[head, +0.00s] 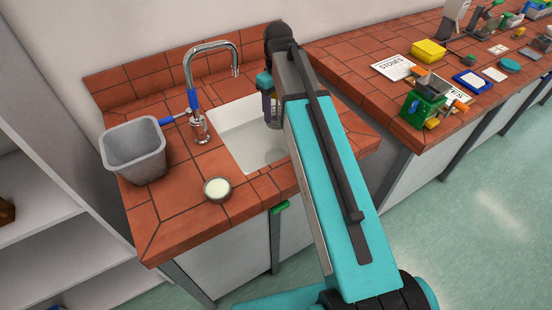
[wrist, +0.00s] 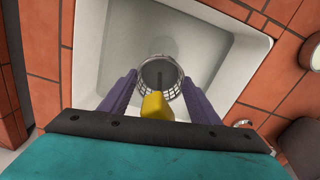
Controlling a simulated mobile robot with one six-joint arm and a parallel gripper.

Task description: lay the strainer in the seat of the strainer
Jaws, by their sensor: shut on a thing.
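The strainer (wrist: 177,78) is a round, light wire-mesh basket with a dark central stem and a yellow knob (wrist: 154,106). My gripper (wrist: 160,92) has its purple fingers on either side of it and is shut on it. The strainer is over the white sink basin (wrist: 108,60). In the head view my gripper (head: 270,108) reaches down into the sink (head: 235,131), and my arm hides part of the basin. The strainer cannot be made out there. A round grey patch on the basin floor may be the seat (head: 274,155); in the wrist view the seat is not clear.
The right bench holds a yellow box (head: 429,51) and other clutter.

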